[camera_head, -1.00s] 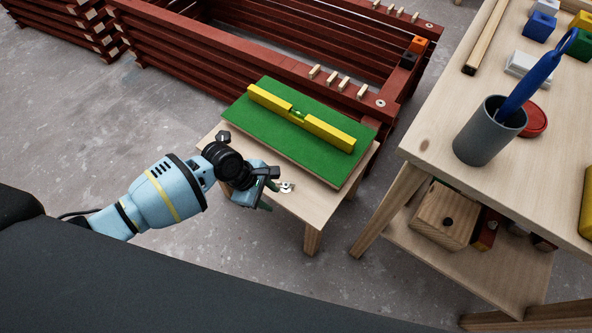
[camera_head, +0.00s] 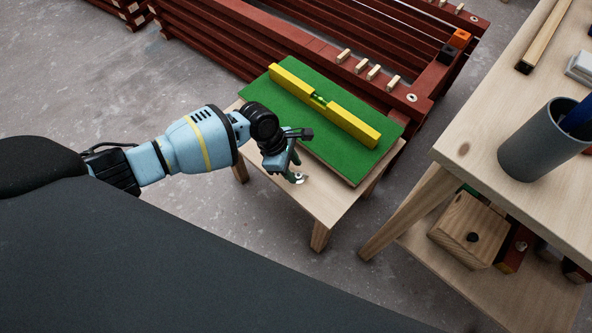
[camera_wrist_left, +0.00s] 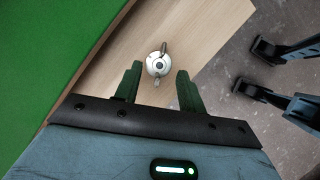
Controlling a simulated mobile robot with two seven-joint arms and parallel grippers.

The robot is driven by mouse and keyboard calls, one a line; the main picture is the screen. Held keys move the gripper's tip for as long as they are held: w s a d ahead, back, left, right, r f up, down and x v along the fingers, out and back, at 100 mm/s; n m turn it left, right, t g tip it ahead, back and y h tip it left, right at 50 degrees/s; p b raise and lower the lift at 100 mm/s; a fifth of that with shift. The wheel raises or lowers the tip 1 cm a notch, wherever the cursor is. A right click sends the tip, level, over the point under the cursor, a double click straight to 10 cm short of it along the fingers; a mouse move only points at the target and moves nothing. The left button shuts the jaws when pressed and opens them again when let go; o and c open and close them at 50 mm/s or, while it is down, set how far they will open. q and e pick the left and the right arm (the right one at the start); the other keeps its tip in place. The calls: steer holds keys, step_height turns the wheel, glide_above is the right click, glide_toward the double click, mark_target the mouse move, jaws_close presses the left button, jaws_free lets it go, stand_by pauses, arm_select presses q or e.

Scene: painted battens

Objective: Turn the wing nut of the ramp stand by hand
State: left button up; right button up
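The ramp stand is a small wooden stand (camera_head: 325,203) with a tilted green board (camera_head: 290,105) on it. A yellow spirit level (camera_head: 352,122) lies on the board. The silver wing nut (camera_head: 299,178) sits on the bare wood beside the board. It also shows in the left wrist view (camera_wrist_left: 158,64), its wings pointing roughly up and down the picture. My left gripper (camera_head: 292,170) is at the wing nut. In the left wrist view its two dark green fingers (camera_wrist_left: 158,88) are apart, with nothing between them, and the nut shows just past their tips. My right gripper does not show.
A wooden workbench (camera_head: 480,150) with a grey cup (camera_head: 540,140) stands to the right, with a wooden block (camera_head: 468,232) on its lower shelf. Dark red battens (camera_head: 340,50) are stacked behind the stand. Bare concrete floor (camera_head: 80,85) is at left.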

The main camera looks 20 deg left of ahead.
arm_select(q)
steer(key=shift+b+x, duration=0.3)
steer(key=shift+x, duration=0.6)
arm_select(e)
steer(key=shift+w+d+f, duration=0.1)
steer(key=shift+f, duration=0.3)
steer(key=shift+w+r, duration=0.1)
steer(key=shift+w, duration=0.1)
arm_select(q)
jaws_close()
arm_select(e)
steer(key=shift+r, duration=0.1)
